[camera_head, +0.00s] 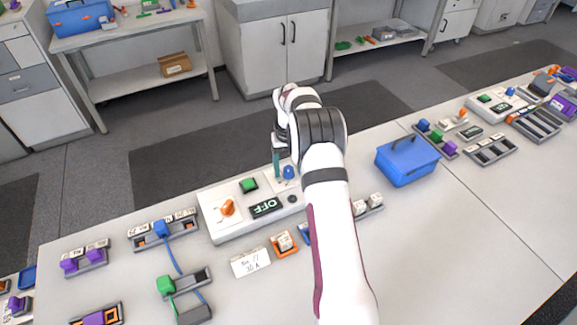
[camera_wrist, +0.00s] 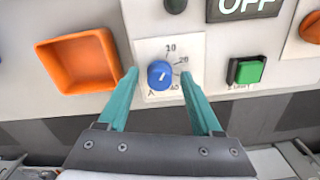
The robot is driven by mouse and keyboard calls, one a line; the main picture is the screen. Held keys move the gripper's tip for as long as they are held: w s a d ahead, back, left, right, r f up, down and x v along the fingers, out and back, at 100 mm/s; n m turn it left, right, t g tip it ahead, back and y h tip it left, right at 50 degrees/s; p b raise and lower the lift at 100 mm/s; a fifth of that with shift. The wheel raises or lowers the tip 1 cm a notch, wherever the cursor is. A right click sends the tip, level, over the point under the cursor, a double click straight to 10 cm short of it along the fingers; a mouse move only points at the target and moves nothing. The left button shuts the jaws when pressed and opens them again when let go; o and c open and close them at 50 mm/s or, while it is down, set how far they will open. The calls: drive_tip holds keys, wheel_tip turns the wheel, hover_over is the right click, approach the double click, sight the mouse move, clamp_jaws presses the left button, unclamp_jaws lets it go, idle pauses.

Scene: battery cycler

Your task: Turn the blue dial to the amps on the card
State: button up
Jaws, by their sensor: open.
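The blue dial (camera_wrist: 160,75) is on a white scale plate (camera_wrist: 190,46) on the cycler's panel. Marks 10 and 20 are readable; a lower-right mark is partly behind a finger. A pale pointer mark on the dial seems to point up and slightly right. My gripper (camera_wrist: 159,78) is open, with one teal finger on each side of the dial and visible gaps. In the head view the dial (camera_head: 288,172) is beside my gripper (camera_head: 277,165). The white card (camera_head: 250,262) lies in front of the cycler and appears to read 30 A.
The cycler (camera_head: 222,230) has an OFF display (camera_head: 265,207), a green button (camera_head: 248,185) and an orange knob (camera_head: 227,208). An orange tray (camera_wrist: 50,50) is beside the dial in the wrist view. A blue box (camera_head: 407,165) and several battery racks stand on the bench.

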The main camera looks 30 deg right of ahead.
clamp_jaws()
drive_tip(key=shift+m, duration=0.3)
drive_tip(key=m, duration=0.3)
drive_tip(key=shift+m, duration=0.3)
drive_tip(key=m, duration=0.3)
drive_tip(key=shift+m, duration=0.3)
drive_tip(key=m, duration=0.4)
drive_tip(key=shift+m, duration=1.9)
